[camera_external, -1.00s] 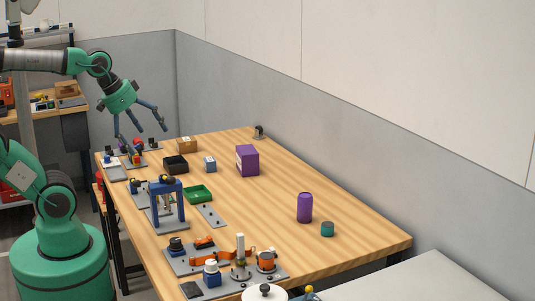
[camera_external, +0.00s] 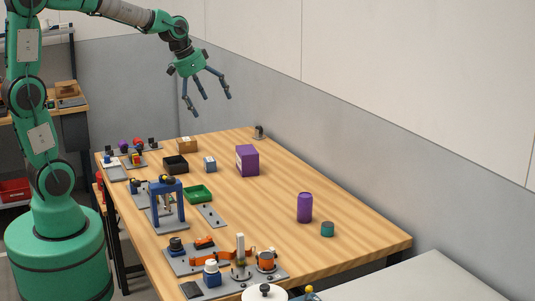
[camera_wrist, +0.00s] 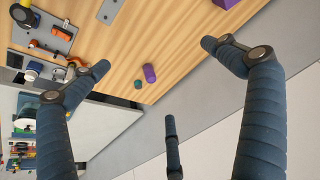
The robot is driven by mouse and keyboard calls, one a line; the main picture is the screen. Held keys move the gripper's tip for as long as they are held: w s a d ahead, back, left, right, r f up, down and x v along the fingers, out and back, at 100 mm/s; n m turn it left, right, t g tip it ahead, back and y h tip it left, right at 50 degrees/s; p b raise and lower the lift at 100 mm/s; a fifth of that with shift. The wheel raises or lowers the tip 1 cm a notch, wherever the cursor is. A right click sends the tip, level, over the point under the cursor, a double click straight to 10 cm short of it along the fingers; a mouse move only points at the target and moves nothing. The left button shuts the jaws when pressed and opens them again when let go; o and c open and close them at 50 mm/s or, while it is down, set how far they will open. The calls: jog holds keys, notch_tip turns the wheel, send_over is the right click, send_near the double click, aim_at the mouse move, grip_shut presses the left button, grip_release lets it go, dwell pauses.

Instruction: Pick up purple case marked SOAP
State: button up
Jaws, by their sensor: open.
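The purple case (camera_external: 249,161), a box, stands on the wooden table toward the back, near the wall side. A lighter patch shows on its left face, but I cannot read any marking. In the wrist view a purple block (camera_wrist: 225,3), probably the same case, is cut off at the top edge. My gripper (camera_external: 207,98) is open and empty, its fingers spread, in the air above the far end of the table, up and left of the case. In the wrist view its three blue fingers (camera_wrist: 165,80) spread apart with nothing between them.
A purple cylinder (camera_external: 304,208) and a small teal can (camera_external: 327,229) stand at the table's right. A grey-blue block (camera_external: 210,164), black tray (camera_external: 175,165), cardboard box (camera_external: 187,145) and green tray (camera_external: 198,193) lie left of the case. A blue frame fixture (camera_external: 167,203) stands nearer. The table (camera_external: 262,211) is clear in the middle.

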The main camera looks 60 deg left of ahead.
jog(key=w+a+f+p, duration=0.3)
jog(key=w+a, duration=0.4)
jog(key=w, duration=0.1)
jog(key=p, duration=0.6)
send_over(246, 149)
jog(key=s, duration=0.5)
notch_tip(246, 149, down, 17)
jog(key=shift+w+a+f+m, duration=0.1)
jog(key=shift+a+f+m, duration=0.05)
jog(key=shift+a+m, duration=0.25)
jog(key=shift+x, duration=4.3)
jog(key=shift+d+f, duration=0.2)
jog(key=shift+x, duration=2.4)
jog(key=shift+d+f, duration=0.1)
